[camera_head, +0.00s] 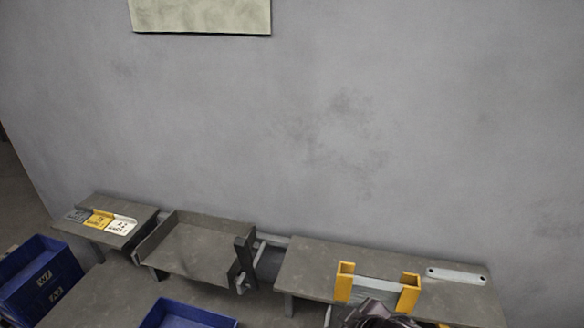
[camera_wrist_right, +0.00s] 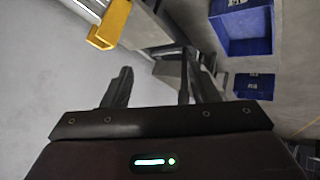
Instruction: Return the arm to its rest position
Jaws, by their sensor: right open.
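My right gripper (camera_wrist_right: 158,85) is open in the right wrist view, with its two dark fingers spread apart and no part seen between them. In the head view only a dark part of my right arm shows at the bottom edge, in front of the yellow fixture (camera_head: 345,282). The fixture has two yellow uprights with a grey piece between them. One yellow upright also shows in the right wrist view (camera_wrist_right: 112,22), beyond the fingers and apart from them. My left gripper is in neither view.
A flat galvanized strip with holes (camera_head: 457,275) lies on the right bench (camera_head: 310,262). A grey tray (camera_head: 200,245) stands left of it. Grey, yellow and white label cards (camera_head: 98,219) lie at far left. Blue crates (camera_head: 40,278) (camera_head: 185,315) stand lower.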

